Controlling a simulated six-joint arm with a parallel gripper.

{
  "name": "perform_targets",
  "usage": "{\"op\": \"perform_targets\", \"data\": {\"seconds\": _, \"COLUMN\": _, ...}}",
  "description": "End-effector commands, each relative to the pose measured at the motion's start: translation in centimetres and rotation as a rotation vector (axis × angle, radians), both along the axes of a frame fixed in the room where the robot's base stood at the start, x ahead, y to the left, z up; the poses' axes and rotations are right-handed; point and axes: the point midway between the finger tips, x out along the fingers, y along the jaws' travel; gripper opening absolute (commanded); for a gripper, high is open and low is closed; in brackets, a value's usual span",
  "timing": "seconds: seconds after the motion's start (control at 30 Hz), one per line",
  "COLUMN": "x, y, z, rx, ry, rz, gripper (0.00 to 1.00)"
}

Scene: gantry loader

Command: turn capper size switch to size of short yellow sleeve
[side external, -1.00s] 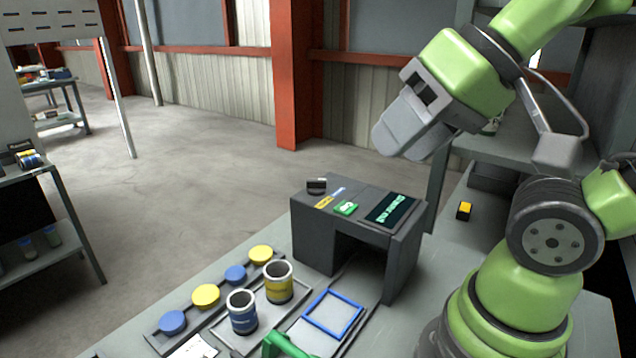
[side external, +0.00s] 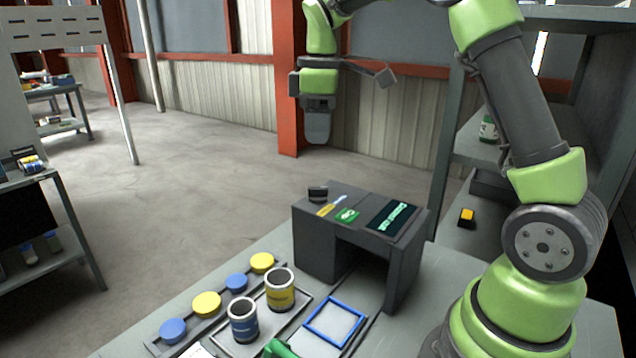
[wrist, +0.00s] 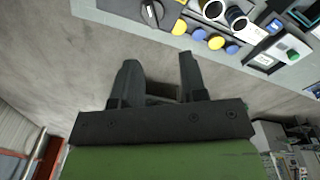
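The capper (side external: 345,235) is a dark grey box with an arched opening, standing on the bench. Its size switch (side external: 318,193) is a black knob at the left end of the top, beside small yellow and blue labels; the knob also shows at the top of the wrist view (wrist: 152,13). Its exact setting is too small to read. The yellow sleeve (side external: 280,291) stands upright beside a blue sleeve (side external: 243,321) in a tray. My gripper (side external: 318,138) points down, high above the switch and apart from it. In the wrist view its fingers (wrist: 158,62) are apart with nothing between them.
A lit screen (side external: 392,217) and a green button (side external: 347,215) are on the capper's top. Yellow and blue caps (side external: 207,303) lie in a row on the left. A blue square frame (side external: 335,321) lies before the opening. The air around my gripper is clear.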

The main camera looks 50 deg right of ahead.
Motion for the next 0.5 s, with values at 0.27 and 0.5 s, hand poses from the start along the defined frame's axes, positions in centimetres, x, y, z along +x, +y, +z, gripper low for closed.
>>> {"op": "perform_targets", "data": {"seconds": 0.27, "x": 0.9, "y": -1.2, "z": -2.4, "rx": -0.004, "ry": 0.047, "rz": 0.065, "gripper": 0.39}}
{"op": "perform_targets", "data": {"seconds": 0.5, "x": 0.8, "y": -1.1, "z": -6.6, "rx": -0.002, "ry": 0.048, "rz": 0.063, "gripper": 0.39}}
